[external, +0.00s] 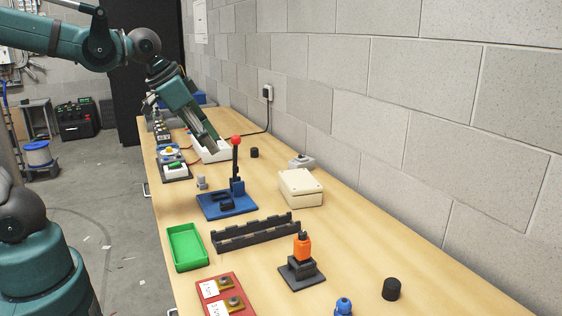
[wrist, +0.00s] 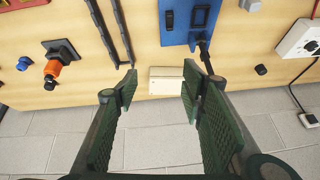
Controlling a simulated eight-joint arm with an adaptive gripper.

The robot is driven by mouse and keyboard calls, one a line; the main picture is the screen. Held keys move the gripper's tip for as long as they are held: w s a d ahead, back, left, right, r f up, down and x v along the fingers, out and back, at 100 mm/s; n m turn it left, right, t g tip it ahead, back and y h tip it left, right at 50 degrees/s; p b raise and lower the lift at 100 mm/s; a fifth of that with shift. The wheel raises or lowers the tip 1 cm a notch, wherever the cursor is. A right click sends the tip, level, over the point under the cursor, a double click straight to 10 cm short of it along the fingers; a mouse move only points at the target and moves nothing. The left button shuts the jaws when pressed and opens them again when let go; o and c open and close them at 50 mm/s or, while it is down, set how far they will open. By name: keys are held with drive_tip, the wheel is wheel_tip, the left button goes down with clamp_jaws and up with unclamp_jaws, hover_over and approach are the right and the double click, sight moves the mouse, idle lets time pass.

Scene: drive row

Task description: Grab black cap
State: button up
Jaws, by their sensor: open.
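Two black cap-like cylinders show, and I cannot tell which one the task means. A small black cap (external: 254,153) stands near the wall, right of my gripper; in the wrist view it (wrist: 261,70) is right of the fingers. A larger-looking black cylinder (external: 391,289) stands at the front right of the bench; a dark piece (wrist: 3,81) at the wrist view's left edge may be it. My gripper (external: 212,146) is above the far part of the bench. In the wrist view its green-padded fingers (wrist: 159,88) are spread and empty, with a cream box (wrist: 166,79) visible between them.
A blue base (external: 226,204) carries an upright lever with a red knob (external: 236,140). A dark slotted rail (external: 256,231), green tray (external: 187,246), orange-topped stand (external: 302,262) and red plate (external: 226,297) stand nearer. The block wall (external: 420,110) bounds the bench's right side.

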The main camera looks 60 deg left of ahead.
drive_tip(key=w+a+r+m+g+p, duration=0.1)
drive_tip(key=w+a+r+g+p, duration=0.15)
drive_tip(key=w+a, duration=0.8)
drive_tip(key=m+g+p, duration=0.3)
drive_tip(key=m+p, duration=0.1)
drive_tip(key=p, duration=0.4)
hover_over(254, 149)
drive_tip(key=shift+h, duration=0.3)
drive_tip(key=f, duration=1.8)
drive_tip(key=shift+w+d+f, duration=0.1)
drive_tip(key=shift+w+f, duration=0.05)
drive_tip(key=shift+w, duration=0.1)
drive_tip(key=shift+a+f, duration=0.35)
drive_tip(key=shift+f, duration=1.3)
